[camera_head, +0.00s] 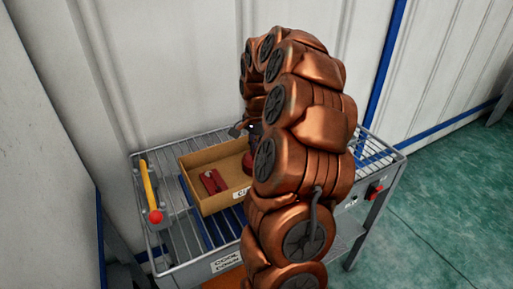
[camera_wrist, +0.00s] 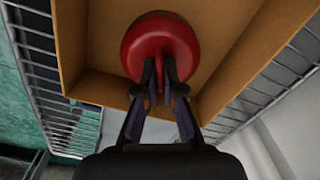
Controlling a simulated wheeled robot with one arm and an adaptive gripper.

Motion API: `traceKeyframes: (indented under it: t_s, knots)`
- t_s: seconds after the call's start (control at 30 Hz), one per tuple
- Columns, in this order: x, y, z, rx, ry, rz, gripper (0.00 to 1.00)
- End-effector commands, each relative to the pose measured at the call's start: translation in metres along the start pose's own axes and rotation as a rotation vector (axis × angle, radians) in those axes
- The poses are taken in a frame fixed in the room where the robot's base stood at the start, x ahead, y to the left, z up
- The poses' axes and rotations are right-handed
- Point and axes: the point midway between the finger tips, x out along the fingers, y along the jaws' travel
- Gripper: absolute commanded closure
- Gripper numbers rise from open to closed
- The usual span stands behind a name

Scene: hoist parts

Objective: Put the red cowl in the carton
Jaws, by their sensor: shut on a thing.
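The red cowl (camera_wrist: 160,48) is a round, glossy red piece in the wrist view. My gripper (camera_wrist: 160,80) is shut on a thin part at its near side. The cowl is within the outline of the brown carton (camera_wrist: 235,75); whether it touches the carton's floor I cannot tell. In the head view the carton (camera_head: 208,153) sits on a wire rack. A dark red piece, likely the cowl (camera_head: 247,163), shows at its right end, partly hidden by my arm. My gripper's fingertips are hidden there.
Dark red parts (camera_head: 213,182) lie in the carton's left half. A yellow lever with a red knob (camera_head: 155,216) stands at the rack's left edge, and a red button (camera_head: 375,190) is on its right side. A white wall is close behind.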

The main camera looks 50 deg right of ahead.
Motion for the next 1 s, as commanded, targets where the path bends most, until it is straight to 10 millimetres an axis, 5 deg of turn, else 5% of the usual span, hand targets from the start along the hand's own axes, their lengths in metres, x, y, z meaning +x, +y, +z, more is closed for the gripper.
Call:
traceKeyframes:
  t_s: [0.33, 0.6, 1.0]
  knots:
    - [0.0042, 0.0002, -0.0004, 0.001, 0.001, 0.001, 1.00]
    - [0.0028, 0.0003, -0.0003, 0.000, 0.001, 0.001, 0.68]
    - [-0.0027, 0.0001, -0.0002, 0.000, 0.001, 0.001, 0.68]
